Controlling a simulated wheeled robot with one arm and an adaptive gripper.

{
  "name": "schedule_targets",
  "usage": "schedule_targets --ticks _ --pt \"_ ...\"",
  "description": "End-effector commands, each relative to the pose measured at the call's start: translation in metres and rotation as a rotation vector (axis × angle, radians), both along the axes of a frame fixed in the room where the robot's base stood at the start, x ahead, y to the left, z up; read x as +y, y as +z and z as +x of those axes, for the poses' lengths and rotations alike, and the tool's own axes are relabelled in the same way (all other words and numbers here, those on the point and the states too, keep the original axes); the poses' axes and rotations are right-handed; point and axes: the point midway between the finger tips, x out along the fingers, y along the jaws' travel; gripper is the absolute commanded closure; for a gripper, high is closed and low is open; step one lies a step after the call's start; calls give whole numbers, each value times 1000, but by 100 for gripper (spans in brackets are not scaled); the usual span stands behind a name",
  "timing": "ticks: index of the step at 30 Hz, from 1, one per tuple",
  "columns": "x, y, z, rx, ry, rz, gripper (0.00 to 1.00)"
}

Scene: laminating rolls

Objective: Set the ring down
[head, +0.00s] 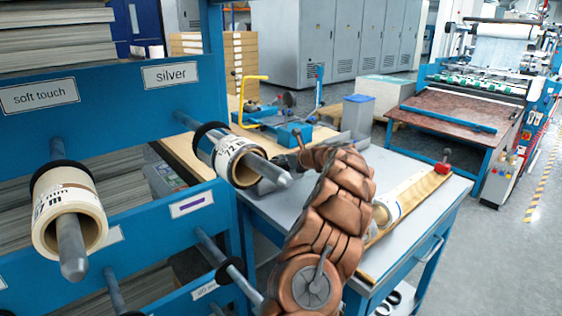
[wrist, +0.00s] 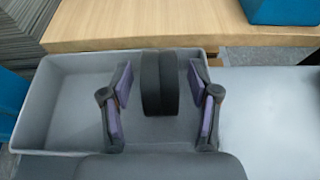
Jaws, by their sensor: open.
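In the wrist view, a black ring (wrist: 159,84) stands on edge between the two fingers of my gripper (wrist: 159,92). The fingers are open, with a gap on each side of the ring. The ring shows over a grey tray (wrist: 66,82); its lower edge is close to the palm, and I cannot tell whether it touches the tray floor. In the head view my copper arm reaches over the grey table, and the ring and fingers cannot be made out there.
A shelf rack (head: 120,105) stands at left with rods sticking out. A film roll (head: 232,157) is on the silver rod, another roll (head: 66,215) on the soft touch rod. A wooden board (head: 408,215) with a roll lies at the table's right. A wooden surface (wrist: 180,28) borders the tray.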

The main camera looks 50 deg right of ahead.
Motion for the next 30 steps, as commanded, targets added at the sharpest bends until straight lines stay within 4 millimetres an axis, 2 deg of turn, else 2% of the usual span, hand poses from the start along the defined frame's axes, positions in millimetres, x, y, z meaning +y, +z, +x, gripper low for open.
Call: schedule_targets --ticks 21,30 --pt "9 38 -86 -2 0 0 39" --pt "12 43 -102 -1 1 -1 39"
